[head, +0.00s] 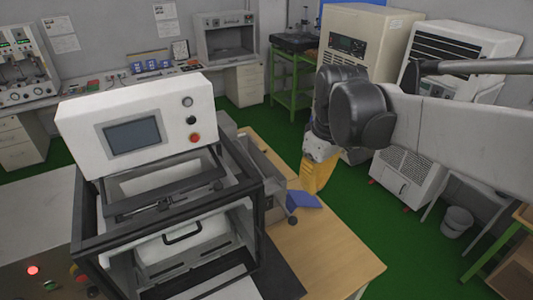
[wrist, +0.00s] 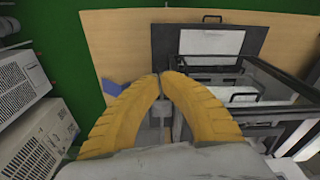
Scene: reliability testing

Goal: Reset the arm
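My gripper (head: 316,188) hangs from my arm at the right of the head view, above the right side of the wooden table. Its yellow fingers look shut. In the wrist view the two curved fingers (wrist: 158,76) bow outward and their tips come together, with nothing seen held between them. My arm reaches in from the right edge of the head view, with its dark joint above the gripper. The testing machine (head: 137,131), white with a screen and buttons, stands left of my gripper, apart from it.
The wooden table (head: 330,250) carries a blue item (head: 303,200) below my gripper; it also shows in the wrist view (wrist: 122,92). A beige cabinet (head: 365,40), a white unit (head: 408,176) and a grey bucket (head: 456,222) stand at the right. Green floor (head: 400,245) lies open between.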

